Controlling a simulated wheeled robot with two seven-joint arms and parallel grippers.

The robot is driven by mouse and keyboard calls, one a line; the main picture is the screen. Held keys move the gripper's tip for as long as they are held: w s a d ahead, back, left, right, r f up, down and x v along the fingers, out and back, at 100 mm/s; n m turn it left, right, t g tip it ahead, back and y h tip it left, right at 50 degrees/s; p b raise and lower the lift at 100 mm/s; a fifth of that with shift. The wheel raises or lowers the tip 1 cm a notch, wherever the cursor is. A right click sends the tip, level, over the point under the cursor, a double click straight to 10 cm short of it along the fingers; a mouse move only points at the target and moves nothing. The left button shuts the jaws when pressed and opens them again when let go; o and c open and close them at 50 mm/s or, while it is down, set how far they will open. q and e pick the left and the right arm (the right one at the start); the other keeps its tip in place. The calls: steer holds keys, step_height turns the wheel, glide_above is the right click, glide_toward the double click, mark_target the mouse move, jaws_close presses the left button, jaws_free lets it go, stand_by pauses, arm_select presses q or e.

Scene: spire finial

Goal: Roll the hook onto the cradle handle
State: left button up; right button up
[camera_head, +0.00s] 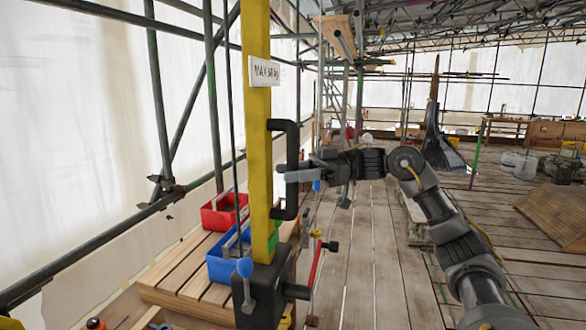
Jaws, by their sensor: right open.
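A yellow upright post (257,130) stands close in front of me and carries a black C-shaped handle (292,145) on its right side. My right gripper (284,173) reaches in from the right and is open at the handle's lower half, with the fingers around or beside the upright bar; I cannot tell whether they touch it. A dark pointed finial (434,125) stands upright farther back on the deck. I cannot make out the hook or the cradle handle for certain. My left gripper is not in view.
A red bin (222,214) and a blue bin (222,268) sit on wooden slats behind. A ramp-like board (548,212) lies right; mid-deck planks look mostly clear.

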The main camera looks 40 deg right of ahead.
steer(key=shift+w+a, duration=0.1)
jaws_close()
stand_by(0.3)
